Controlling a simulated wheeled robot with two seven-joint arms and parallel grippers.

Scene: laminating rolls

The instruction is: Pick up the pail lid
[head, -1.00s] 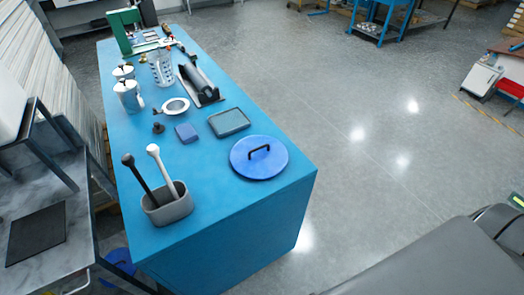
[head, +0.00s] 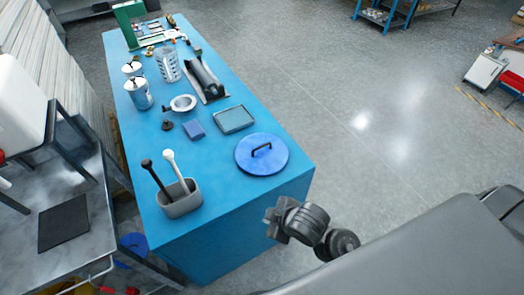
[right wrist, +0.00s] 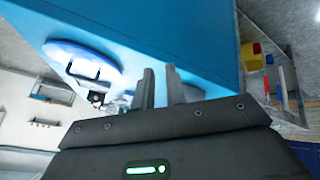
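The pail lid (head: 250,165) is a round blue disc with a black arched handle (head: 261,148). It lies flat near the front right corner of the blue table. In the right wrist view the lid (right wrist: 70,52) shows at upper left, with its dark handle (right wrist: 86,68). My right gripper (head: 271,222) is beside the table's front right corner, in front of the lid and apart from it. In the right wrist view its two fingers (right wrist: 161,86) stand apart with a narrow empty gap. My left gripper is not in view.
A grey holder (head: 183,207) with a black and a white handled tool stands left of the lid. A shallow tray (head: 234,119) and a small blue block (head: 194,129) lie behind it. Canisters (head: 138,93) stand farther back. The floor right of the table is clear.

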